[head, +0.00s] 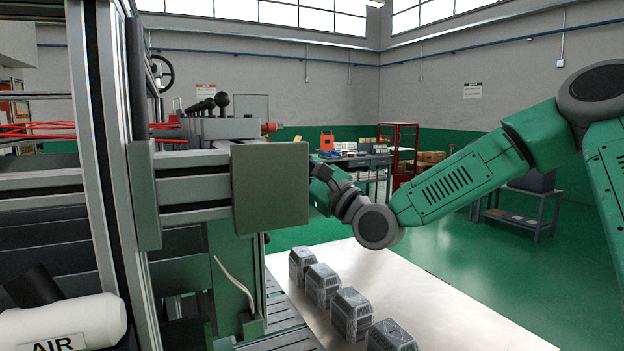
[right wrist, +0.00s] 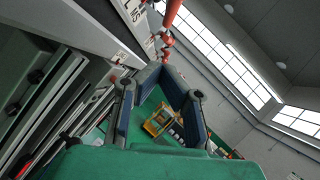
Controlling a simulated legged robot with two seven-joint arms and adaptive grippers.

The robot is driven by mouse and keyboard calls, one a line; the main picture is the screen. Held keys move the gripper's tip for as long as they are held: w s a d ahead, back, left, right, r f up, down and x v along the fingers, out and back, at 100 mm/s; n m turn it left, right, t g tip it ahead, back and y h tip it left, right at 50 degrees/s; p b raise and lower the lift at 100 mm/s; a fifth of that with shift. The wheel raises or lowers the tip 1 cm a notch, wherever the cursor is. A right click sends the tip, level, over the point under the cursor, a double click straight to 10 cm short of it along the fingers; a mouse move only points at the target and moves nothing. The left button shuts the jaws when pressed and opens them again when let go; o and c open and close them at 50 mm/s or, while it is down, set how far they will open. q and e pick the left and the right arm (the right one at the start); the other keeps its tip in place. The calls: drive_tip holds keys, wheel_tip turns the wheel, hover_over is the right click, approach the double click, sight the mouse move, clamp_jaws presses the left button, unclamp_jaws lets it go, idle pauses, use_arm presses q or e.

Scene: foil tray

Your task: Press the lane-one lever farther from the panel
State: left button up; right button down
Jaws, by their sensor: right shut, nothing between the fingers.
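Several levers with black ball knobs (head: 222,99) stand in a row on a grey block (head: 222,128) in the head view. Which is the lane-one lever I cannot tell. A red fitting (head: 269,128) sticks out of the block's right end. In the right wrist view, red parts (right wrist: 166,40) stand beyond my right gripper (right wrist: 160,70), by a grey face with a white label (right wrist: 132,12). The gripper's fingertips meet, with nothing between them. In the head view a grey-green plate (head: 270,188) hides this gripper; only my wrist shows beside it. My left gripper is out of view.
A machine frame post (head: 95,150) fills the left side. Several grey castings (head: 350,314) stand in a row on a pale surface (head: 440,318). A white AIR cylinder (head: 65,325) is at the lower left. The green floor on the right is largely open.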

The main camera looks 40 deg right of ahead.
sight(266, 131)
drive_tip(key=r, duration=0.1)
drive_tip(key=w+a+r+p, duration=0.1)
drive_tip(key=w+a+r, duration=0.1)
drive_tip(key=shift+w+a+r+p, duration=0.1)
drive_tip(key=shift+r+p, duration=0.25)
drive_tip(key=shift+r, duration=0.05)
drive_tip(key=shift+w+f, duration=0.1)
